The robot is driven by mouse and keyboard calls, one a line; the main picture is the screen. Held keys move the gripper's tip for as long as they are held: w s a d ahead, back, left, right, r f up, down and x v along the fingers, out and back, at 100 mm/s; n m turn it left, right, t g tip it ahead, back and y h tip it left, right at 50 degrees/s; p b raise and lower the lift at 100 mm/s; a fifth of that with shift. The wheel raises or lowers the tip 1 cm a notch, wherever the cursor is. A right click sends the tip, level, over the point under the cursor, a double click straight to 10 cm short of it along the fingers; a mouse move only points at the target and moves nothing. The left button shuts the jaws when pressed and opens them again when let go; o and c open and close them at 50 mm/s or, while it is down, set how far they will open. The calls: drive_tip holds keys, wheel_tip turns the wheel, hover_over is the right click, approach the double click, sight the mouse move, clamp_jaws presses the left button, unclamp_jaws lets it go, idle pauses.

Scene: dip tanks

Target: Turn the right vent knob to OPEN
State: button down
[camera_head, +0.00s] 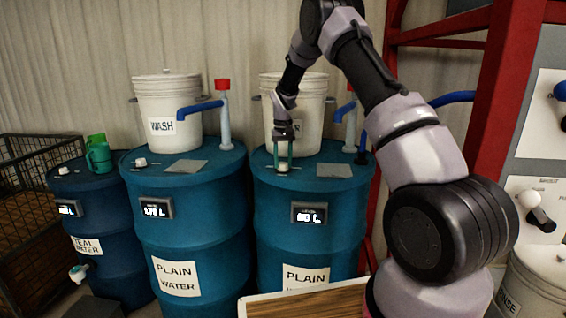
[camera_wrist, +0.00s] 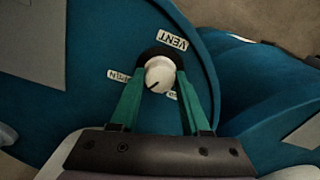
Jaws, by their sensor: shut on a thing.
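The right vent knob (camera_wrist: 160,75) is a white round knob on a dark base on top of the right blue drum (camera_head: 315,190). In the wrist view my gripper (camera_wrist: 158,82) has its two green fingers on either side of the knob, shut on it. A dark mark on the knob points to the lower left of that view. The VENT label (camera_wrist: 171,40) lies above the knob and the OPEN label (camera_wrist: 118,75) to its left. Another label (camera_wrist: 172,95) below right is partly hidden by a finger. In the head view my gripper (camera_head: 283,160) reaches straight down onto the drum top.
A white bucket (camera_head: 310,90) stands behind my gripper on the right drum. The middle blue drum (camera_head: 190,220) carries the WASH bucket (camera_head: 168,100), a blue pipe with a red top (camera_head: 222,95) and its own white knob (camera_head: 141,162). A red frame (camera_head: 490,100) rises at right.

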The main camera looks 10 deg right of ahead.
sight(283, 163)
drive_tip(key=shift+m, duration=1.5)
drive_tip(key=shift+c, duration=1.8)
unclamp_jaws()
wheel_tip(283, 163, up, 11)
